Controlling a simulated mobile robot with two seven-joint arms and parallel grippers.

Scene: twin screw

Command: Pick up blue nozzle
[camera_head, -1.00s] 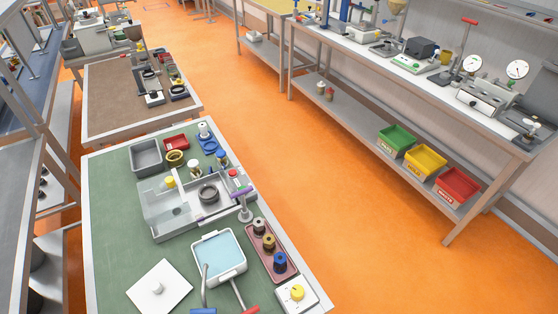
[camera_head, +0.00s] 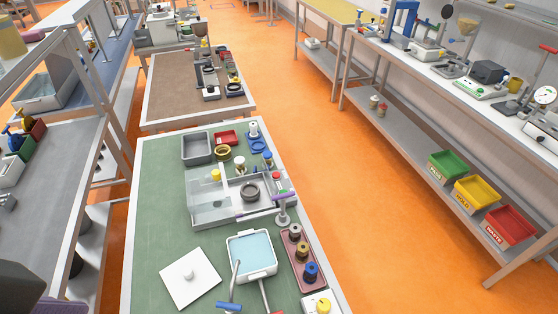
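A small blue nozzle-like piece (camera_head: 310,271) stands upright at the near end of a dark red tray (camera_head: 292,264) on the green-topped bench (camera_head: 155,215). A brown-gold piece (camera_head: 303,249) and a dark grey piece (camera_head: 295,232) stand behind it in the same tray. Another blue-topped piece (camera_head: 267,158) stands farther back on the bench. Neither of my grippers shows clearly. A dark shape fills the bottom left corner, and I cannot tell what it is.
A white basin with pale blue liquid (camera_head: 252,254) is left of the red tray. A white box with a yellow knob (camera_head: 318,304) is just in front. A clear-walled box (camera_head: 210,203) stands behind. Orange floor (camera_head: 385,220) is free to the right.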

